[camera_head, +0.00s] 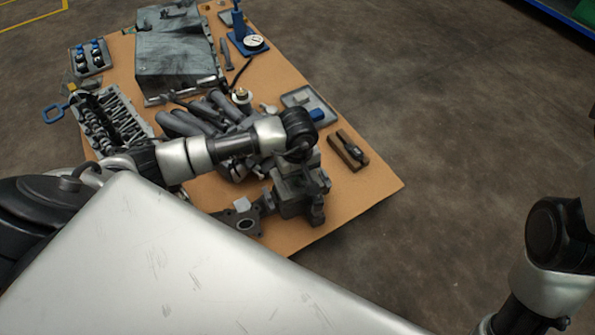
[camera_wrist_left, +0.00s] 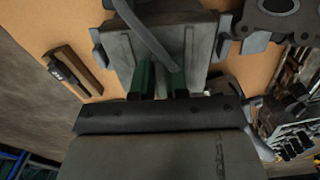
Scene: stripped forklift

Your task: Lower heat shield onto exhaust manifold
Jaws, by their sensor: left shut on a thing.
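My left arm reaches across the tan table in the head view, its wrist pointing down. My left gripper (camera_head: 297,158) is at a dark grey, blocky part (camera_head: 300,190); its tips are hidden. In the left wrist view, the green fingers (camera_wrist_left: 160,78) are shut on a grey piece (camera_wrist_left: 146,35), which may be the heat shield; its outline is unclear. A flange with a round hole (camera_head: 245,224), perhaps the exhaust manifold, lies beside the blocky part. It also shows in the left wrist view (camera_wrist_left: 266,24). Contact between them cannot be told. My right gripper is out of view.
Curved grey pipes (camera_head: 205,112) lie behind my left forearm. A grey engine block part (camera_head: 108,120) is on the left. A large greenish box (camera_head: 178,55) stands at the back. A wooden holder (camera_head: 349,150) is at right. The table corner (camera_head: 385,188) is bare.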

